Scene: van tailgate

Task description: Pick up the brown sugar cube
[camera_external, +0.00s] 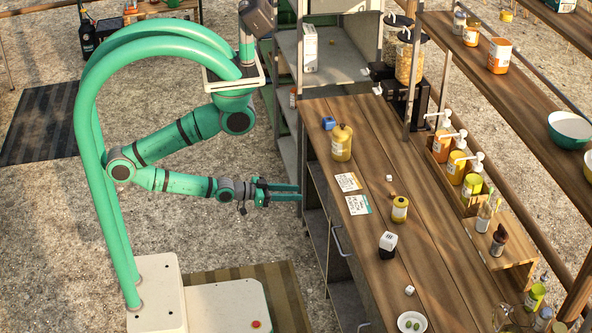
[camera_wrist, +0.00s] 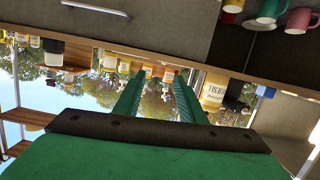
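A small pale tan cube (camera_external: 389,177) lies on the wooden counter (camera_external: 375,235) in the external view, beyond two printed cards. It may be the brown sugar cube, but its colour is hard to tell at this size. A whiter small cube (camera_external: 409,290) lies nearer the plate. My gripper (camera_external: 297,191) is at the counter's left side, low near its edge, with the fingers apart and nothing between them. In the wrist view my gripper (camera_wrist: 158,80) also shows spread, empty fingers. I cannot make out a cube there.
On the counter stand a large yellow bottle (camera_external: 341,142), a smaller yellow jar (camera_external: 400,209), a black-and-white container (camera_external: 388,244) and a white plate (camera_external: 412,322) with green items. Pump bottles (camera_external: 456,165) line the back. The wrist view looks upside down, with mugs (camera_wrist: 268,10) at top.

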